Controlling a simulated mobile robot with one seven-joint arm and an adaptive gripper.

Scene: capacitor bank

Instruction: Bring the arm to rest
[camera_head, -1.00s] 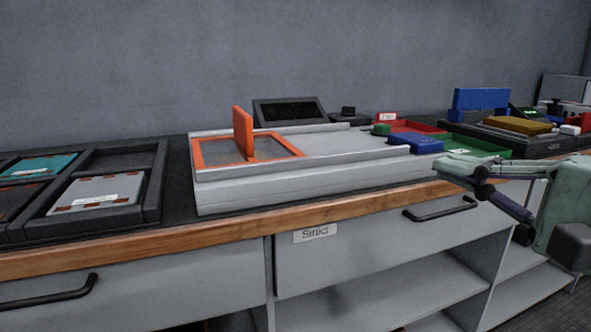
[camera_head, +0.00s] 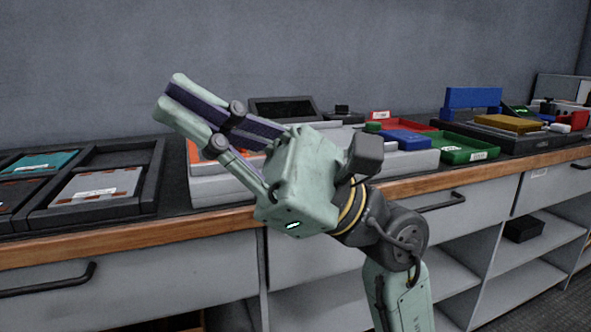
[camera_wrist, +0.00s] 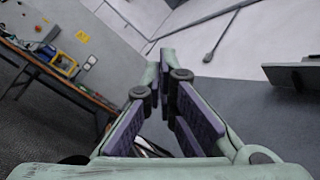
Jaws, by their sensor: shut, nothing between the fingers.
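My gripper (camera_head: 172,98) is raised in front of the workbench in the head view, its fingers pointing up and to the left. It also shows in the wrist view (camera_wrist: 160,62), with the fingers close together and nothing held between them. My arm rises from the lower right.
The wooden bench edge (camera_head: 120,244) runs below the gripper. Black trays (camera_head: 152,185) with flat panels stand at the left. A red tray (camera_head: 405,126), a green tray (camera_head: 470,150) and a blue block (camera_head: 472,98) stand at the right. Open shelves are below.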

